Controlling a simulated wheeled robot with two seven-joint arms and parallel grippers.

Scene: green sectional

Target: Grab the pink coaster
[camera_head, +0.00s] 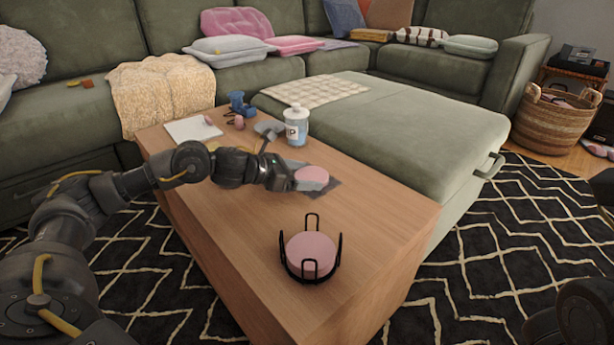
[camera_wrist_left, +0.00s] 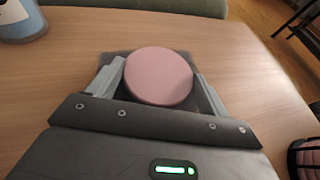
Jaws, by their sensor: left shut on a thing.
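A round pink coaster (camera_head: 312,174) is at my left gripper (camera_head: 300,182), over the middle of the wooden table. In the left wrist view the same coaster (camera_wrist_left: 158,76) sits between the two grey fingers, and my left gripper (camera_wrist_left: 160,85) is shut on it. A dark square piece (camera_wrist_left: 115,65) lies on the table beneath the coaster. More pink coasters (camera_head: 311,252) are in a black wire holder (camera_head: 338,262) near the table's front end. My right gripper is not seen; a dark part of me shows at the lower right.
A jar with a pale blue body (camera_head: 296,125) stands behind my left gripper. A white pad (camera_head: 193,129) and small blue items (camera_head: 237,102) are at the table's far end. A green ottoman (camera_head: 400,135) borders the table on the right. The table between gripper and holder is clear.

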